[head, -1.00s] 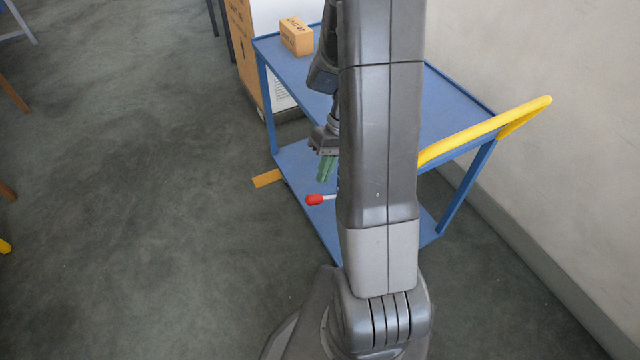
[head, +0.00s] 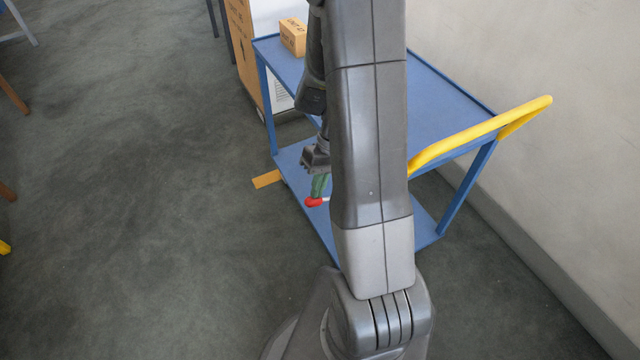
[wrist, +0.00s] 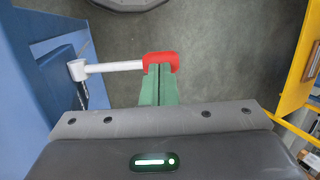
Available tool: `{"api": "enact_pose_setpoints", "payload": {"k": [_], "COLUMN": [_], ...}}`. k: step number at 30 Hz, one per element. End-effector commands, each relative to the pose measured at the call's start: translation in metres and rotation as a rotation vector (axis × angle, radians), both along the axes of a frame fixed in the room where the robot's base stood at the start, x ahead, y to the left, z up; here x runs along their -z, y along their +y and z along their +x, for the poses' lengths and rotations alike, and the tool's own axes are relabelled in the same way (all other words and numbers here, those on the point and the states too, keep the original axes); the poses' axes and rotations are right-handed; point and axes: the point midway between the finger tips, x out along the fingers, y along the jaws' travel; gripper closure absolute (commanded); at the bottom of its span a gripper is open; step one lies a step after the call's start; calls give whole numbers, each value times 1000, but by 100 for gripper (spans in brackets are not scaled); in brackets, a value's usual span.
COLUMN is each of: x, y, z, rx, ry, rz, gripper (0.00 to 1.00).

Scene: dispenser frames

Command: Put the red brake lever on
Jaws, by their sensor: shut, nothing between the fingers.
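The brake lever has a red grip (head: 314,202) on a pale rod, low at the left side of the blue trolley (head: 455,100). In the wrist view the red grip (wrist: 161,61) sits at the end of the light rod (wrist: 115,67), which runs left to a round pivot (wrist: 77,70) beside the blue trolley frame. My gripper (wrist: 160,70) is shut and empty, its green fingers together. The fingertips meet the red grip in the picture; I cannot tell whether they touch it. In the head view my gripper (head: 319,187) points down just above the grip.
A small cardboard box (head: 293,37) stands on the trolley's top shelf. An orange piece (head: 267,179) lies at floor level left of the trolley. The floor on the left is open.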

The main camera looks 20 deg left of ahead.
Motion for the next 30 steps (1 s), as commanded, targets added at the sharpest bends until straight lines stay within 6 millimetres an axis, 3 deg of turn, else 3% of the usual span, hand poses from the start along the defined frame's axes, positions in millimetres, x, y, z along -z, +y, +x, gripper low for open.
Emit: {"api": "enact_pose_setpoints", "payload": {"k": [15, 30], "x": [40, 91], "y": [17, 23], "z": [-21, -27], "rx": [-12, -7], "ry": [-287, -598], "rz": [-243, -505], "gripper": [100, 100]}}
